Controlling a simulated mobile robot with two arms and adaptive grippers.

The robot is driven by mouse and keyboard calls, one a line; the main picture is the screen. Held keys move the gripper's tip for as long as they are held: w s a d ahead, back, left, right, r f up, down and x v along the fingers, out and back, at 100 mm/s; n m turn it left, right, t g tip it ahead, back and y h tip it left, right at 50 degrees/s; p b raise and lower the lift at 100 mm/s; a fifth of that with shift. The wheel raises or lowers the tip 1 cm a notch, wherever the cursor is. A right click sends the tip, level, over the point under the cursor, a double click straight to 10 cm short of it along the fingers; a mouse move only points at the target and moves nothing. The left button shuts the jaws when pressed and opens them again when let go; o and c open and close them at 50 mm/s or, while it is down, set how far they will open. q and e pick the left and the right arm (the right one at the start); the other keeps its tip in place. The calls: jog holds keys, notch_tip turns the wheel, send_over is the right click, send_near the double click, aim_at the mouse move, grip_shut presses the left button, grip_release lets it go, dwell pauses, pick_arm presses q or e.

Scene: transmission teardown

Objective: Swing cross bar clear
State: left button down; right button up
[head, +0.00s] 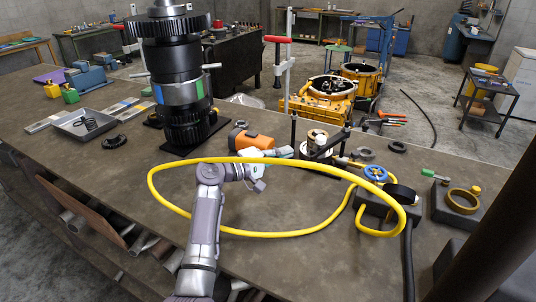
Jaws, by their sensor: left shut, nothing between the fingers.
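The cross bar (332,144) appears as a dark slanted bar beside an upright dark post, over a small round metal fixture (317,147) on the bench. My left arm reaches up from the bottom of the head view. My left gripper (286,152) is shut and empty, just left of the fixture and its bar. I cannot tell whether the fingertips touch anything there. My right gripper is not in view.
A yellow hose (290,235) loops across the bench around my left arm. An orange tool (250,140) lies behind the wrist. A tall black gear stack (180,90) stands left. A blue handwheel (375,173) and dark blocks are right. The front bench is mostly bare.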

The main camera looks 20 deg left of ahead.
aim_at(313, 153)
pick_arm(q)
jog(key=d+p, duration=0.2)
jog(key=d, duration=0.2)
jog(key=shift+s+d+r, duration=0.1)
jog(key=shift+s+d, duration=0.05)
jog(key=shift+d, duration=0.2)
jog(key=s+d, duration=0.1)
jog(key=d, duration=0.6)
jog(key=shift+s+d+p, duration=0.15)
jog(key=shift+s+p, duration=0.2)
jog(key=shift+p, duration=0.1)
